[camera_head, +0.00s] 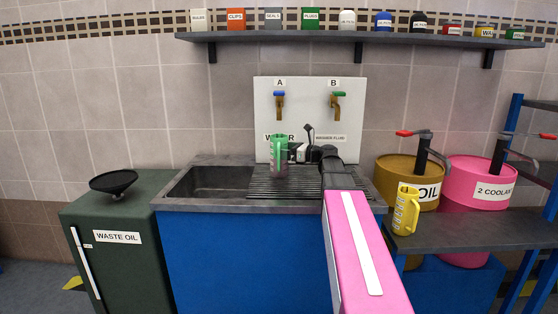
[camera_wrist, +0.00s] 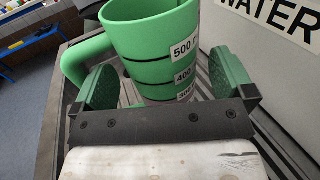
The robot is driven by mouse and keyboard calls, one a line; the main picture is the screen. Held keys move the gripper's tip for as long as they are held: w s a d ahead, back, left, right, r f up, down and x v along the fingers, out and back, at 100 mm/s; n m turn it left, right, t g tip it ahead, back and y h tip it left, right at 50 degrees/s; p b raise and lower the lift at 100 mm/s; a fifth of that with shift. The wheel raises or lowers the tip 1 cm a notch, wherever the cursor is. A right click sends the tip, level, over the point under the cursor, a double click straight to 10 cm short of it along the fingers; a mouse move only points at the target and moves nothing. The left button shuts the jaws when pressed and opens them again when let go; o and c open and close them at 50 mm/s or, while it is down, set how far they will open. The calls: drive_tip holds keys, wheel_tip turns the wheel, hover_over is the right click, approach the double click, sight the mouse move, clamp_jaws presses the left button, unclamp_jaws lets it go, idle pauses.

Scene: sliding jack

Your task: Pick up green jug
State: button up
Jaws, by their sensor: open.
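The green jug (camera_head: 278,156) stands upright on the ribbed drainboard (camera_head: 262,187) of the sink unit, below tap A. In the wrist view the jug (camera_wrist: 160,50) fills the top middle, with measuring marks facing me and its handle on the left. My gripper (camera_head: 296,153) reaches the jug from the right in the head view. In the wrist view my gripper (camera_wrist: 166,82) is open, with one finger pad on each side of the jug's body. The handle is near the left finger. I cannot tell whether either pad touches the jug. The jug's base is hidden.
A white panel (camera_head: 262,103) with taps A (camera_head: 279,105) and B (camera_head: 337,105) stands close behind the jug. The sink basin (camera_head: 210,181) is empty at left. A yellow jug (camera_head: 405,211) stands on the right bench (camera_head: 470,234). A shelf (camera_head: 350,40) with several small containers hangs above.

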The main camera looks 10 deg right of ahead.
drive_tip(key=x, duration=0.2)
drive_tip(key=shift+w+a, duration=0.15)
drive_tip(key=shift+a, duration=0.05)
drive_tip(key=shift+c, duration=0.3)
drive_tip(key=c, duration=1.2)
drive_tip(key=shift+o, duration=0.2)
